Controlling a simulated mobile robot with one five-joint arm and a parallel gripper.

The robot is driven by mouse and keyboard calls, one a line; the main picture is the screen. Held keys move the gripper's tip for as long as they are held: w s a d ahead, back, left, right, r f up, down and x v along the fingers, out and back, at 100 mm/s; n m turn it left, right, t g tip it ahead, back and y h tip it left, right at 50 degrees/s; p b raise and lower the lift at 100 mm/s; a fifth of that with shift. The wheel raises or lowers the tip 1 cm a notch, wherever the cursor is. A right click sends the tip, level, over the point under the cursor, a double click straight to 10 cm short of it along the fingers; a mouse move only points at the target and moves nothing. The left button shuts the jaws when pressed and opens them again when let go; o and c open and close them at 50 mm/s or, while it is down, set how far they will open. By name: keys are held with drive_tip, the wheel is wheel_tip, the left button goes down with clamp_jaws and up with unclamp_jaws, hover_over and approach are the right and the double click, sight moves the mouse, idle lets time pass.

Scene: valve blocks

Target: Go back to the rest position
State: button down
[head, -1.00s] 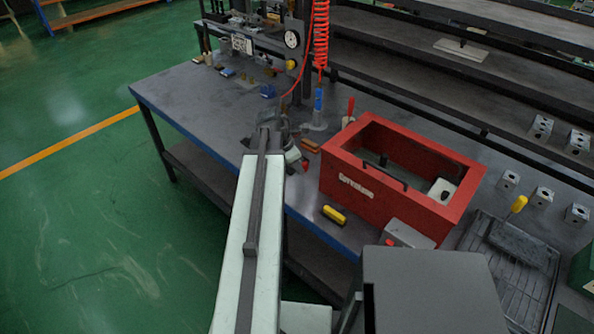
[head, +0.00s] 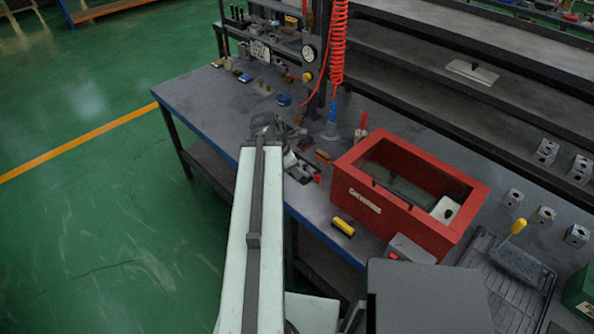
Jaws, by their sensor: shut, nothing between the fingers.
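My gripper (head: 266,126) shows at the far end of my pale arm, above the left part of the grey workbench (head: 195,95). Its fingers are small and partly hidden by the arm, and it appears shut with nothing held. The red box (head: 400,215) stands on the bench to the right of the gripper, apart from it. Several metal valve blocks (head: 512,197) stand on the bench at the right; others stand behind them.
A red coiled hose (head: 337,45) hangs over the bench beside a press with a gauge (head: 308,53). A wire rack (head: 485,262) lies at the right. Green floor is clear at left.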

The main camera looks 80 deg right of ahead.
idle(0.4)
drive_tip(key=w+a+n+t+h, duration=0.1)
drive_tip(key=w+a+n, duration=0.35)
drive_tip(key=w, duration=1.15)
drive_tip(key=w+a+n+t, duration=0.15)
drive_tip(key=w+a, duration=0.65)
drive_tip(key=w, duration=0.8)
drive_tip(key=w+a+f+n+t, duration=0.1)
drive_tip(key=w+a, duration=0.6)
drive_tip(key=a, duration=0.2)
drive_tip(key=w+a+n, duration=0.1)
drive_tip(key=w+a, duration=0.5)
drive_tip(key=a, duration=0.3)
drive_tip(key=w+a+m+y, duration=0.1)
drive_tip(key=w+a+m, duration=0.1)
drive_tip(key=a+m, duration=0.5)
drive_tip(key=w+a+m+y, duration=0.2)
drive_tip(key=a+m, duration=0.5)
drive_tip(key=a, duration=1.1)
drive_tip(key=shift+a+f+m, duration=0.25)
drive_tip(key=shift+f+m, duration=0.15)
